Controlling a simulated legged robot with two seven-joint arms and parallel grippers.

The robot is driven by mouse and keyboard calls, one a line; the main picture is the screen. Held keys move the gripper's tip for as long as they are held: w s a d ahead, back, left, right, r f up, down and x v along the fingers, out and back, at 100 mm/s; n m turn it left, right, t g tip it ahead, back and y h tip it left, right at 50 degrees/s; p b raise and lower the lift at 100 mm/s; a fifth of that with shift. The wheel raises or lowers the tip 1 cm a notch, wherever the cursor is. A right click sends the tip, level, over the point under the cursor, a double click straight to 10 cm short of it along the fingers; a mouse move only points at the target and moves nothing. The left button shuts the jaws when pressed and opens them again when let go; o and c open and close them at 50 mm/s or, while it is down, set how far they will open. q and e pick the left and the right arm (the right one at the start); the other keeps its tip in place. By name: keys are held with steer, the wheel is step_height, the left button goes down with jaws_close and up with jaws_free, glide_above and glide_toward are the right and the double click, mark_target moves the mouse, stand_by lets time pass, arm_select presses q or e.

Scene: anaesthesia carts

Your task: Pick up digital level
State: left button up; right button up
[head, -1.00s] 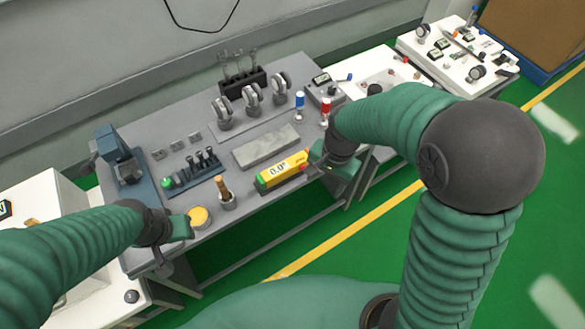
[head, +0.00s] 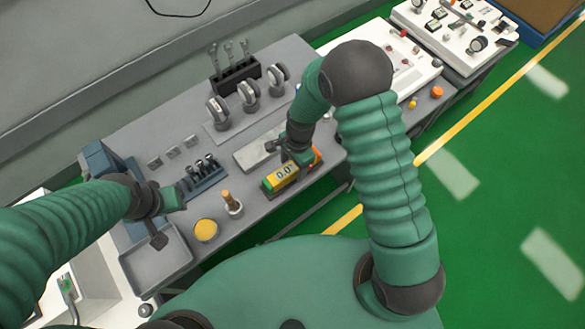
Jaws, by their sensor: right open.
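The digital level (head: 284,175) is a yellow bar with a 0.0° display and a green end, lying near the front edge of the grey bench. My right gripper (head: 299,159) is open over its right part and hides some of it, with an orange-red end showing beyond. I cannot tell whether the fingers touch the level. My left gripper (head: 170,202) hangs over the left end of the bench, away from the level; its jaw opening is unclear.
On the grey bench, a grey block (head: 255,152) lies behind the level. A wooden-handled tool (head: 232,203) and a yellow disc (head: 206,230) stand to its left. Dial gauges (head: 247,95) stand at the back. A grey tray (head: 158,270) is below my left gripper.

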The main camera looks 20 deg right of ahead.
steer(key=shift+a+f, duration=0.25)
steer(key=shift+f, duration=0.45)
steer(key=shift+s+r, duration=0.1)
steer(key=c, duration=0.3)
steer(key=shift+d, duration=0.1)
jaws_close()
